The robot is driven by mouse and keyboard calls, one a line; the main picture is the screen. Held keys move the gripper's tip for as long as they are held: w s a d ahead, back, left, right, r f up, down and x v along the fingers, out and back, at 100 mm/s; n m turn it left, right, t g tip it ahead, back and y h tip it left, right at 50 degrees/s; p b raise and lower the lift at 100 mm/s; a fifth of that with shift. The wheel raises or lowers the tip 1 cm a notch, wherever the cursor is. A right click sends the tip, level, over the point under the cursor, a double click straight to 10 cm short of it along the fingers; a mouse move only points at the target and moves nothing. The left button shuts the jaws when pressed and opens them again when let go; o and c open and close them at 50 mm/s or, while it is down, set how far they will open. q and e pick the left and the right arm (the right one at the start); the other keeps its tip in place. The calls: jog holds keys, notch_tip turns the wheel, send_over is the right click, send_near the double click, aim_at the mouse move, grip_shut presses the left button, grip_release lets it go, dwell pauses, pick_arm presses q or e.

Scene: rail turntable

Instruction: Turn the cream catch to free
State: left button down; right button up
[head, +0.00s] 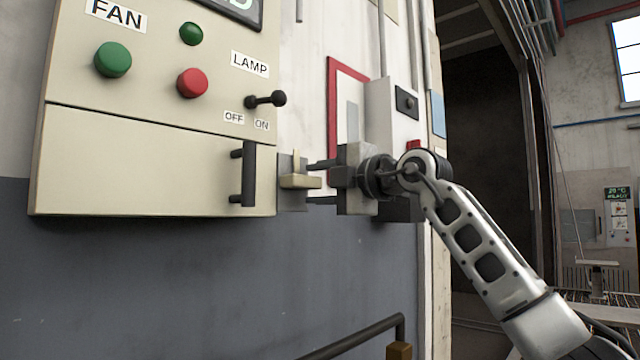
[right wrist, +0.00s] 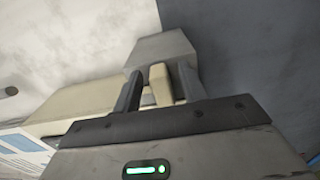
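The cream catch (head: 299,181) sits on a small grey block at the right edge of the cream control cabinet (head: 140,160). Its bar lies about level, pointing right toward my right gripper. My right gripper (head: 318,182) is open, one finger above the bar and one below it. In the right wrist view the cream catch (right wrist: 160,84) stands between the two fingers of my right gripper (right wrist: 158,88), with a narrow gap showing on the left finger's side. I cannot tell whether the right finger touches it. My left gripper is out of view.
A dark door handle (head: 248,173) stands out just left of the catch. Above are a black lever (head: 266,99) by the OFF and ON labels, a red button (head: 192,83) and a green button (head: 113,60). A dark rail (head: 360,338) runs below.

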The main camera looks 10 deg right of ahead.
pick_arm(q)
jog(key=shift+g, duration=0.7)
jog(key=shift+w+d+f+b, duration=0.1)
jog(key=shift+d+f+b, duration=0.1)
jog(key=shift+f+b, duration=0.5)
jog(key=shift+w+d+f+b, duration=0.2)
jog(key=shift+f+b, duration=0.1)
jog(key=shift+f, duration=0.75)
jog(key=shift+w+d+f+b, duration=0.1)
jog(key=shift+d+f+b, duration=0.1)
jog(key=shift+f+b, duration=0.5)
pick_arm(e)
jog(key=v, duration=1.6)
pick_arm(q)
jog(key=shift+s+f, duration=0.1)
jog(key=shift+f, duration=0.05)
